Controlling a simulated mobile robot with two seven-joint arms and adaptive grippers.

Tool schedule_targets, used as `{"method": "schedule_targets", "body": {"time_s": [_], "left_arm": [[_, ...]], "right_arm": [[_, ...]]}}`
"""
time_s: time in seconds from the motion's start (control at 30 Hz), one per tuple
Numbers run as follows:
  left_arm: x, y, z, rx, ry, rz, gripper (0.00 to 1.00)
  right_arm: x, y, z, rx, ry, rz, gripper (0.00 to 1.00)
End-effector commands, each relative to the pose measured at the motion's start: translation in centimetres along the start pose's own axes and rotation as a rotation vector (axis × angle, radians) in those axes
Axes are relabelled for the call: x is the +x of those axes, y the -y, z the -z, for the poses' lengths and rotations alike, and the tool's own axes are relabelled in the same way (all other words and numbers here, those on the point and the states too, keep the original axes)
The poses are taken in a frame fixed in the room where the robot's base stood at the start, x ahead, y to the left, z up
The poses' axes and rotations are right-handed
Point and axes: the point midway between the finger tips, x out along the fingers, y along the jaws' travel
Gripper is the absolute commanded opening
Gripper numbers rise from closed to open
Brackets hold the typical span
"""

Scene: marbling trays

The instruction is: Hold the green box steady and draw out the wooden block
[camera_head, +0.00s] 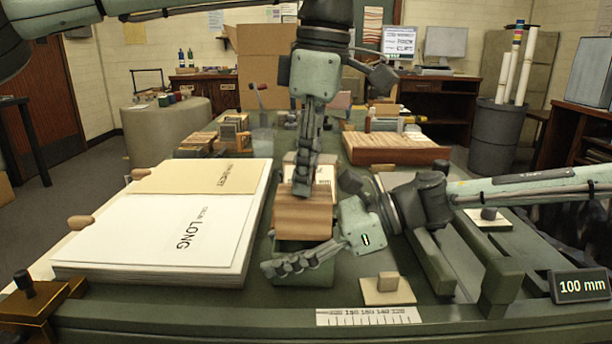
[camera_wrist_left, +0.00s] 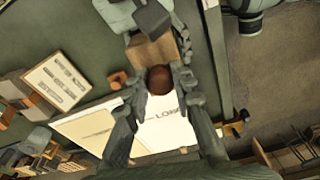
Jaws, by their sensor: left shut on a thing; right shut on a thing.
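The wooden block (camera_head: 302,218), with striped grain, sits in the top of the green box (camera_head: 290,248) at the middle of the bench. My left gripper (camera_head: 302,190) comes down from above and is shut at the block's upper end. In the left wrist view a round brown knob (camera_wrist_left: 160,79) lies between its fingers, in front of the block (camera_wrist_left: 153,50). My right gripper (camera_head: 278,266) reaches in from the right and is shut on the green box, its fingers across the near side. The contact on the box's far side is hidden.
A stack of white sheets (camera_head: 160,235) marked LONG lies left of the box. A small plate with a wooden knob (camera_head: 388,283) and a scale strip (camera_head: 368,316) lie at the front. Green rails (camera_head: 500,285) stand at right. A wooden board (camera_head: 395,148) lies behind.

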Motion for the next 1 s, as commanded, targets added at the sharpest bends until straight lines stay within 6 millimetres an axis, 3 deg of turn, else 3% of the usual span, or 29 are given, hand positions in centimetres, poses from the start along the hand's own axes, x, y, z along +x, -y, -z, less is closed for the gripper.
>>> {"method": "schedule_targets", "body": {"time_s": [0.33,0.37,0.53,0.87,1.0], "left_arm": [[-0.1,0.0,0.0,-0.001,0.001,-0.002,0.0],[-0.2,0.0,0.0,-0.001,0.001,-0.002,0.0],[-0.1,0.0,0.0,-0.001,0.001,-0.002,0.0],[-0.1,0.0,0.0,-0.001,0.0,-0.001,0.0],[-0.1,0.0,0.0,-0.001,0.0,-0.001,0.0]], "right_arm": [[0.0,-0.1,0.0,0.0,0.0,-0.001,0.24],[0.0,-0.1,0.0,0.0,0.0,-0.001,0.62],[0.0,0.0,0.0,0.0,0.0,-0.001,0.83],[-0.1,0.0,0.0,0.0,0.0,0.0,0.83],[-1.5,0.1,-0.1,-0.001,0.002,0.004,0.83]]}}
